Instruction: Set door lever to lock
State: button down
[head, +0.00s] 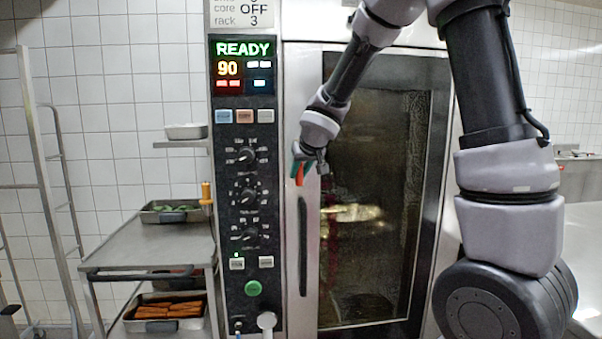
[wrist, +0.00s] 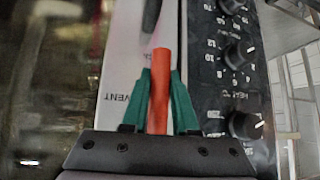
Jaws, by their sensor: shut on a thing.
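The door lever (head: 299,175) is orange-red and sits on the pale left edge of the oven door. In the head view it hangs about vertically, its lower end showing below my fingers. My gripper (head: 304,160) reaches it from above, its green fingers shut around it. In the wrist view, the lever (wrist: 161,62) stands between the two green fingers of my gripper (wrist: 160,88), with its tip sticking out beyond them. Upside-down lettering reading "VENT" shows beside it. The lever's base is hidden by the gripper.
The oven's control panel (head: 246,200) with knobs and a lit "READY" display is close left of the lever. The glass door (head: 385,260) is on the right and looks closed. A steel cart (head: 150,245) with trays stands at the left.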

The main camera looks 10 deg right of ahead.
dwell(0.3)
jog(key=c, duration=0.7)
grip_release()
jog(key=shift+a, duration=0.1)
jog(key=shift+s+d+r, duration=0.2)
jog(key=shift+s+r, duration=0.05)
jog(key=shift+r, duration=0.1)
jog(key=v, duration=0.9)
jog(key=shift+s+r, duration=0.2)
jog(key=shift+s, duration=0.2)
